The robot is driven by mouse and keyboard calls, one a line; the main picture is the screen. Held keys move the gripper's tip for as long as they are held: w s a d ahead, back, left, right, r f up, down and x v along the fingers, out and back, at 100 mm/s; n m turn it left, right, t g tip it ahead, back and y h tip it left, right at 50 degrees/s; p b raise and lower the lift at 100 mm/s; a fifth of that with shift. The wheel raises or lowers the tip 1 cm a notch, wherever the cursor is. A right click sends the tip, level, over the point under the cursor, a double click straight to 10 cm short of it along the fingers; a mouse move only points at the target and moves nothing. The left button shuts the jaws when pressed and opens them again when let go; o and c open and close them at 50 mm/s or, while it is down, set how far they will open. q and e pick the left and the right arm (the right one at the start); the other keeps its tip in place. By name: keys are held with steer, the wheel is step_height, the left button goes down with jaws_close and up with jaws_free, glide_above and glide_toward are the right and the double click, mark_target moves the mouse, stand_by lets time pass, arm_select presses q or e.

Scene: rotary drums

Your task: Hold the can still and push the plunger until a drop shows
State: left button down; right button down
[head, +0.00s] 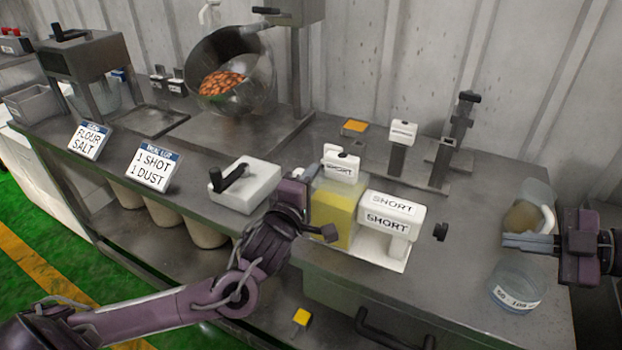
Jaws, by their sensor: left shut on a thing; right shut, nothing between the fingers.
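A clear can (336,212) with yellow contents and a white top labelled SHORT (342,166) stands upright near the counter's front. Beside it on the right is a white block labelled SHORT (390,217), with a black knob (440,231) at its right. I cannot tell for certain which part is the plunger. My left gripper (322,212) is at the can's left side, shut on it; the fingertips are partly hidden. My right gripper (508,241) is shut and empty at the far right, away from the can. No drop can be made out.
A glass jar (516,286) stands below my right gripper, and a jug with brown contents (524,216) is behind its fingers. A white box with a black handle (246,186) is left of the can. A drum (231,103) holds orange pieces.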

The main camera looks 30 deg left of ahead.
mark_target(442, 232)
steer(key=shift+f, duration=0.1)
stand_by(0.7)
steer(key=shift+s+d+f+m+t+h, duration=0.1)
steer(key=shift+d+f+m+t+h, duration=0.35)
steer(key=shift+m+t, duration=2.6)
steer(key=shift+s+d+f+m+t+h, duration=0.15)
steer(key=shift+f+m+h, duration=0.5)
steer(key=shift+m, duration=5.15)
steer(key=shift+s+d+f+m+t+h, duration=0.1)
steer(key=shift+d+f+m+t+h, duration=0.45)
steer(key=shift+m+t, duration=2.55)
steer(key=m+g, duration=0.2)
steer(key=shift+a+f+m+g, duration=0.15)
steer(key=shift+a+m+g, duration=0.1)
steer(key=shift+m+g, duration=0.15)
steer(key=a, duration=0.8)
steer(key=shift+a, duration=0.4)
steer(key=shift+a, duration=0.1)
